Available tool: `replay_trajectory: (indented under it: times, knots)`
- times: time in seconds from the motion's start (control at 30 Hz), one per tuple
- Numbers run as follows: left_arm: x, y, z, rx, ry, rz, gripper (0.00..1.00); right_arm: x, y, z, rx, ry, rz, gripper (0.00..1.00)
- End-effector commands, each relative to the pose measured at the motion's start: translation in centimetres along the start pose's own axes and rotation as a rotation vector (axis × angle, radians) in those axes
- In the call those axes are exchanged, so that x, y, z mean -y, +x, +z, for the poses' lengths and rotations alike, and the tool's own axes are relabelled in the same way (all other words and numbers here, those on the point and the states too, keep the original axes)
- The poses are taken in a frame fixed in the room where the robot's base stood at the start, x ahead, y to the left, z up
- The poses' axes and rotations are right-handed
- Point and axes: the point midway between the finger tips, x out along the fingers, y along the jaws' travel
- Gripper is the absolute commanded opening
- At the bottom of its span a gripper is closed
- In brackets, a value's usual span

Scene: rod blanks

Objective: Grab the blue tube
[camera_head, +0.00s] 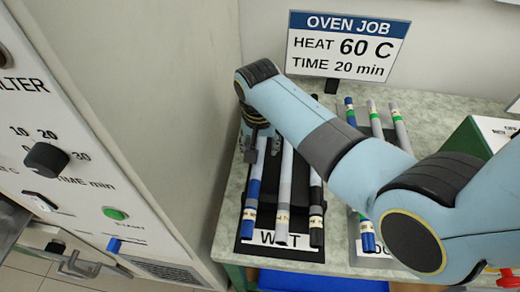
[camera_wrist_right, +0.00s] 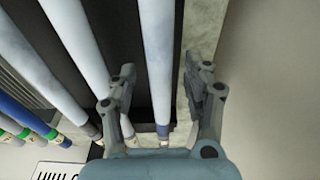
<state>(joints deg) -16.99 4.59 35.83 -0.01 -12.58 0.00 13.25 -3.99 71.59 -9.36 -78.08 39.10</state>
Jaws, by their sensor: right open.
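The blue tube (camera_head: 253,198), blue on its near part with a pale far part, lies leftmost on the black mat marked with a partly covered WET label (camera_head: 280,258). My right gripper (camera_head: 250,148) is over its far part in the head view. In the right wrist view my right gripper (camera_wrist_right: 160,72) is open, with one finger on each side of a pale tube (camera_wrist_right: 160,40) that ends in blue. I cannot tell how high the fingers are above it. My left gripper is not in view.
A grey tube (camera_head: 284,205) and a black-ended tube (camera_head: 316,215) lie close to the right on the mat. Another blue-ended tube (camera_head: 367,237) and green-banded tubes (camera_head: 400,125) lie farther right. The oven wall (camera_head: 190,120) stands close on the left.

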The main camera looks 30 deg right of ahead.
Motion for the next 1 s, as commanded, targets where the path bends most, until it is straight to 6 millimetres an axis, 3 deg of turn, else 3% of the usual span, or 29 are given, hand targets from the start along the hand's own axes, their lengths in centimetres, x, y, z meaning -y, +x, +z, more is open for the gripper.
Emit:
replay_trajectory:
  times: [0.17, 0.57, 1.0]
  knots:
    - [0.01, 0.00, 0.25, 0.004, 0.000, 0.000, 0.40, 0.02, 0.00, -0.02, 0.000, 0.000, -0.001, 0.50]
    - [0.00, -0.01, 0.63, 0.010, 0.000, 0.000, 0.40, 0.03, -0.02, 0.01, 0.000, 0.000, -0.001, 0.00]
    - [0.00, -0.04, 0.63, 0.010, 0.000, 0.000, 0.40, 0.07, -0.71, -0.14, -0.001, 0.001, -0.002, 0.00]
